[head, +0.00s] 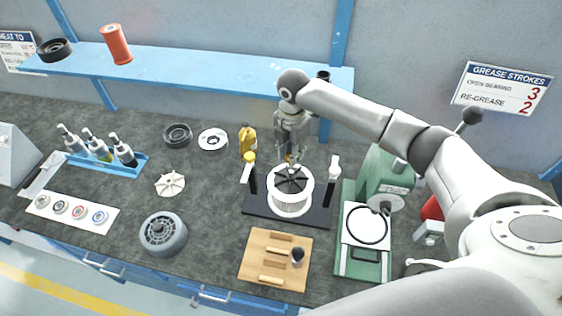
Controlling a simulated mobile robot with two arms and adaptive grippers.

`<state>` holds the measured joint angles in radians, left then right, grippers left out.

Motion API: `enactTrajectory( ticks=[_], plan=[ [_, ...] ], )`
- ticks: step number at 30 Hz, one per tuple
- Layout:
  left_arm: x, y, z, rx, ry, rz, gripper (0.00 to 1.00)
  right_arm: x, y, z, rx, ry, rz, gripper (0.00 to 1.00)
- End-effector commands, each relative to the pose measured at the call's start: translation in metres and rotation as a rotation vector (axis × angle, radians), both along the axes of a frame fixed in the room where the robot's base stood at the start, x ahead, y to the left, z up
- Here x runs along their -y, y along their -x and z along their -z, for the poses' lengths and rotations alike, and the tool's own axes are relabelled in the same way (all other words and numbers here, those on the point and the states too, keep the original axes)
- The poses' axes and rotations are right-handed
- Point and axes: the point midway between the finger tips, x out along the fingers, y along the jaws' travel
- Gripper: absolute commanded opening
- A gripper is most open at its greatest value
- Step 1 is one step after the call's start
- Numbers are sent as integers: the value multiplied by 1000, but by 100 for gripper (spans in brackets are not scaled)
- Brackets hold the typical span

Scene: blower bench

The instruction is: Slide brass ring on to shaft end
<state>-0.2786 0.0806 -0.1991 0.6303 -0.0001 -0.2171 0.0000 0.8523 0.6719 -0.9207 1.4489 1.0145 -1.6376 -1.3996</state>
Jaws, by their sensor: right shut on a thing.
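My right gripper (290,153) points down over the white finned drum with a black spoked top (290,199). It is shut on a small brass-coloured piece (289,158), which looks like the brass ring and is mostly hidden by the fingers. The ring appears just above or behind the drum's hub; I cannot tell whether it touches the shaft end. The shaft end is too small to make out at the middle of the black spokes. The drum stands on a black base plate (257,208). My left gripper is not in view.
A yellow bottle (247,139) stands behind left. A green press-like machine (381,180) is close on the right. A wooden block board (263,273) lies in front.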

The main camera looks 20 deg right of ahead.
Motion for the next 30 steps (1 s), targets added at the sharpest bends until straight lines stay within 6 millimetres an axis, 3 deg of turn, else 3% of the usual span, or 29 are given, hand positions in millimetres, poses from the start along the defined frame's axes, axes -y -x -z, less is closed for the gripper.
enactTrajectory(
  ticks=[4,9,17,24,30],
  plan=[
    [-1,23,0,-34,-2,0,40,2,0,-3,1,-1,4,0],
    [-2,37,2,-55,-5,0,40,2,0,-3,1,0,4,0],
    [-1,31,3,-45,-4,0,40,2,0,2,0,0,5,0],
    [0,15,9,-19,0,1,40,1,0,19,0,-1,5,0],
    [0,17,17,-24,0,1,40,2,0,37,0,-1,5,0]
  ],
)
